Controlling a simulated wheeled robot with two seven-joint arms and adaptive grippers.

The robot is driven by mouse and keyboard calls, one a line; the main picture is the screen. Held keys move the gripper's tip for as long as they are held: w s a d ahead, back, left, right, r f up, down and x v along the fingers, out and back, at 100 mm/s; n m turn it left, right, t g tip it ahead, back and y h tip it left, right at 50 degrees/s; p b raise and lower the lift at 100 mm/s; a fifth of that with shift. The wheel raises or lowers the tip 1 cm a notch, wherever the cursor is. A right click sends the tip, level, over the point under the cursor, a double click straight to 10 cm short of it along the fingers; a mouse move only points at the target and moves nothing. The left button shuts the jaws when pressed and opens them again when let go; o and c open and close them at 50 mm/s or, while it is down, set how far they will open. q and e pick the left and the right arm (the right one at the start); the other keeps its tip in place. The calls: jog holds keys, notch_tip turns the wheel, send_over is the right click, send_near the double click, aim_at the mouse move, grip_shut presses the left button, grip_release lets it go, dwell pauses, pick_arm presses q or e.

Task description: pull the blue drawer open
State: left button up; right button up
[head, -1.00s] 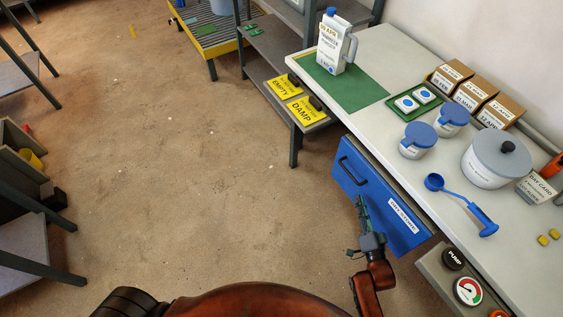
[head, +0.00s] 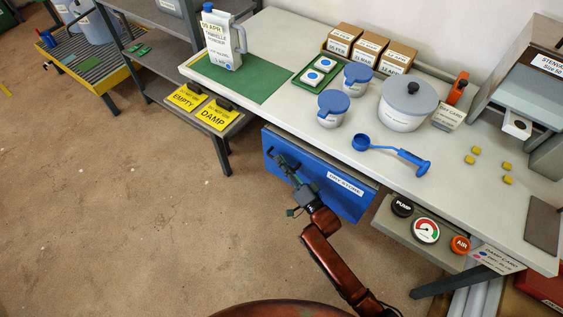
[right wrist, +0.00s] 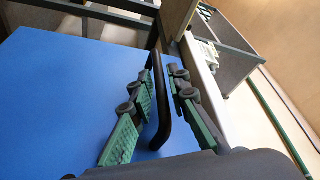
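The blue drawer (head: 340,192) sits under the front edge of the table, its label facing out. No gap showing it pulled out is clear. Its black bar handle (right wrist: 162,115) is at the left end of the front, mostly covered by my gripper in the head view. My right gripper (head: 279,160) is at the handle. In the right wrist view my right gripper (right wrist: 160,108) has its green-padded fingers apart, one on each side of the handle bar, with a gap visible beside it. My left gripper is out of view.
The table (head: 290,115) above holds a jug (head: 222,42), two lidded cups, a grey-lidded pot (head: 405,105) and a blue scoop (head: 390,150). A control panel (head: 430,225) is right of the drawer. A shelf with yellow signs (head: 216,115) stands left. The floor in front is clear.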

jog(key=shift+c, duration=0.5)
grip_shut()
